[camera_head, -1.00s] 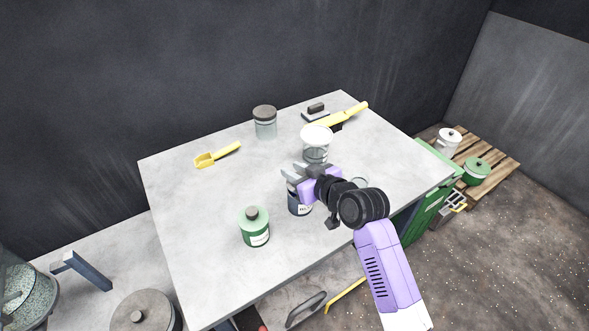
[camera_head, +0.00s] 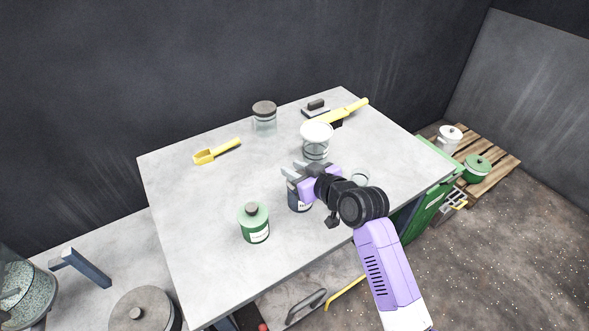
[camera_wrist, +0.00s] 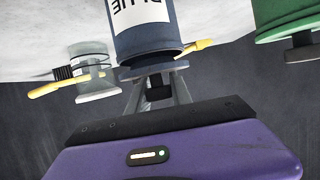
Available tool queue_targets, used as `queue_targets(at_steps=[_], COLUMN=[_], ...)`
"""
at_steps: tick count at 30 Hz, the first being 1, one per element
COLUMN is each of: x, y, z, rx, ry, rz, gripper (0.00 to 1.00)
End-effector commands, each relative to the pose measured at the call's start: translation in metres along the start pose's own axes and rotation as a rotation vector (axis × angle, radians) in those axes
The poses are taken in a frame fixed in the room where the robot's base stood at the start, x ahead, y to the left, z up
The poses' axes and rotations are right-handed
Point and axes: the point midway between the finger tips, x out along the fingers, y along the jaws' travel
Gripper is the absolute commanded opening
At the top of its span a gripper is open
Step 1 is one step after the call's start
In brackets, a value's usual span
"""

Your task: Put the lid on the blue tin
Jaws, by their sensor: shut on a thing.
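The blue tin (camera_head: 299,200) stands upright on the table, with my gripper (camera_head: 292,170) over its top. In the wrist view, which is turned over, the blue tin (camera_wrist: 142,35) shows its label and rim. My gripper (camera_wrist: 158,92) is shut on the small dark knob of the lid (camera_wrist: 152,68). The lid lies at the tin's mouth, roughly in line with it. The gripper hides the lid in the head view.
A green tin (camera_head: 254,224) stands to the left in front. A grey-lidded jar (camera_head: 264,118), yellow scoop (camera_head: 217,152) and yellow-handled brush (camera_head: 343,112) lie farther back.

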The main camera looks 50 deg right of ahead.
Motion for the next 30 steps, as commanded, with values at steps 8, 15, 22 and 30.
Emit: queue_targets(at_steps=[8,15,22,30], x=[0.0022,0.0039,0.0042,0.0040], y=[0.0000,-0.0001,0.0000,0.0001], z=[0.0055,0.0095,0.0102,0.0103], rx=[0.000,0.000,0.000,0.000], ry=[0.000,0.000,0.000,0.000], rz=[0.000,0.000,0.000,0.000], gripper=[0.00,0.00,0.51,0.51])
